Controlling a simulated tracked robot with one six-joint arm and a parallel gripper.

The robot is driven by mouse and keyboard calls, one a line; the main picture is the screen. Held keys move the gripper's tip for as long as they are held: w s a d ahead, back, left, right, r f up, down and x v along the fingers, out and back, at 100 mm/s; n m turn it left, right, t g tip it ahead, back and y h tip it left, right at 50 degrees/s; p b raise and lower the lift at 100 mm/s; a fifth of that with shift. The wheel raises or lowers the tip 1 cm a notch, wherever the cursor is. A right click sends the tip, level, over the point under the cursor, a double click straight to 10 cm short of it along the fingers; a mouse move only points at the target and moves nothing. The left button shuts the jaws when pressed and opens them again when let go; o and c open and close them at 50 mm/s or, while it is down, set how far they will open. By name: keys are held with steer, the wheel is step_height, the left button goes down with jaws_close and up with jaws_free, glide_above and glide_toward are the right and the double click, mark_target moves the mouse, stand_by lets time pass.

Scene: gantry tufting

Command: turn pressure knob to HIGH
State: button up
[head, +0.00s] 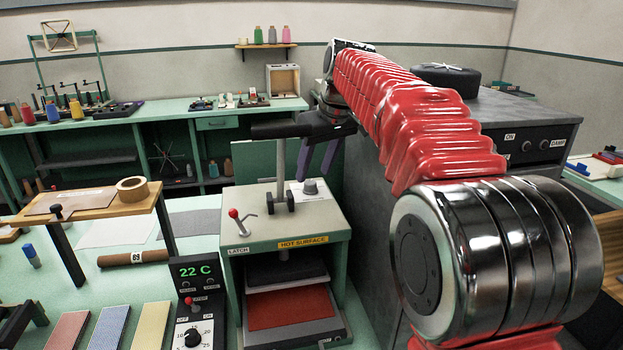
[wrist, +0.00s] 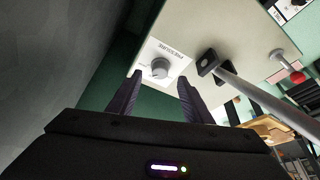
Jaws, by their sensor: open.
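The pressure knob (head: 310,187) is a small grey dial on a white plate, on top of the green press (head: 318,220) at its back right. In the wrist view the knob (wrist: 160,68) sits beside the word PRESSURE, just beyond the fingertips. The other lettering on its plate is too small to read. My gripper (head: 317,158) is above the press, with its two purple fingers pointing down toward the knob. In the wrist view my gripper (wrist: 160,80) is open, with the knob roughly between and ahead of the fingers; it looks apart from them.
A metal post (head: 281,160) with a dark clamp rises beside the knob. A red-tipped latch lever (head: 234,214) stands at the press's left. A dark grey cabinet (head: 375,215) stands close on the right. A wooden stand (head: 95,205) with tape is at left.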

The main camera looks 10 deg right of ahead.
mark_target(310, 183)
steer(key=shift+x, duration=1.95)
steer(key=shift+c, duration=0.3)
steer(key=c, duration=1)
steer(key=shift+o, duration=0.2)
steer(key=shift+m, duration=0.4)
steer(key=shift+a+m+t+h, duration=0.15)
steer(key=shift+m+h, duration=0.4)
steer(key=shift+m, duration=0.7)
steer(key=shift+a+m+t+h, duration=0.15)
steer(key=shift+m+h, duration=0.4)
steer(key=shift+m, duration=0.7)
steer(key=shift+d, duration=0.1)
